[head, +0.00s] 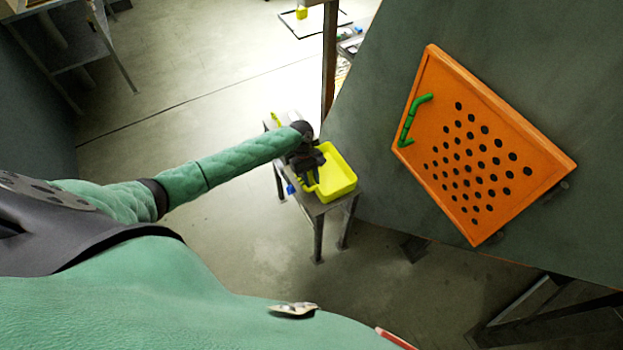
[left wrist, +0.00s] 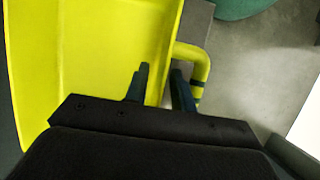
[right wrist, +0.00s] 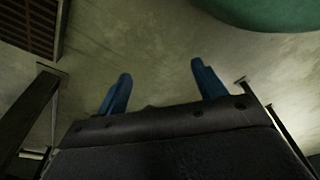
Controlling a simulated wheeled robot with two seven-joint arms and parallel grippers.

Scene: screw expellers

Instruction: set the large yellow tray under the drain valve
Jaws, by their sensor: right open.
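The large yellow tray (head: 340,178) sits at the right side of a small metal table. Its inside and looped side handle (left wrist: 203,65) show in the left wrist view. My left gripper (head: 314,172) is at the tray's left side. In the left wrist view its fingers (left wrist: 160,75) are close together, one on each side of the tray's wall by the handle, and look shut on it. My right gripper (right wrist: 160,72) is open and empty, with bare floor beyond it; it is not seen in the head view. I cannot make out a drain valve.
The small metal table (head: 312,207) stands against a big dark green machine wall. An orange perforated panel (head: 470,150) with a green handle (head: 408,125) is on that wall. A metal post (head: 329,60) rises behind the table. Open floor (head: 225,215) lies left of the table.

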